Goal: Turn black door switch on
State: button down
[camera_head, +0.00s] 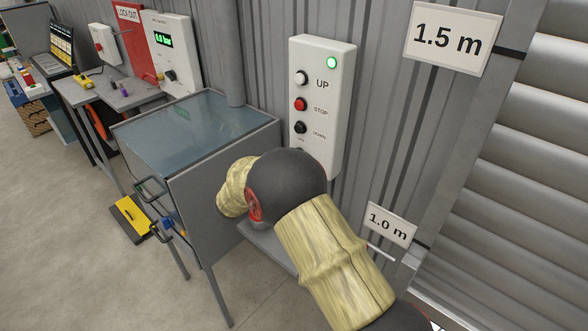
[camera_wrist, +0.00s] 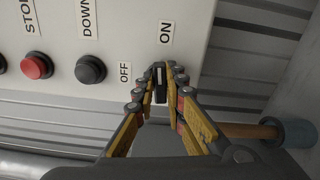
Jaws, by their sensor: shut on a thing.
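The black door switch (camera_wrist: 160,90) sits on the white control panel (camera_wrist: 115,50), between the OFF and ON labels. In the wrist view, my gripper (camera_wrist: 161,76) is shut on the switch, with one finger on each side and the tips close to the panel. The panel also shows in the head view (camera_head: 336,115), upright on the corrugated wall, with its green lamp lit. There my arm covers the lower part of the panel, and my gripper and most of the switch area are hidden.
The black DOWN button (camera_wrist: 90,69) and red STOP button (camera_wrist: 37,65) are beside the switch. A wooden handle (camera_wrist: 242,131) lies close to the right finger. A glass-topped grey cabinet (camera_head: 195,125) stands left of my arm; a roller door (camera_head: 535,150) is at right.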

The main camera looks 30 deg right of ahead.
jog(key=shift+f+m+b, duration=0.2)
jog(key=shift+m+b, duration=0.6)
jog(key=shift+b, duration=0.3)
jog(key=shift+r, duration=0.1)
jog(key=c, duration=1.9)
grip_release()
jog(key=shift+o, duration=0.3)
jog(key=v, duration=1.2)
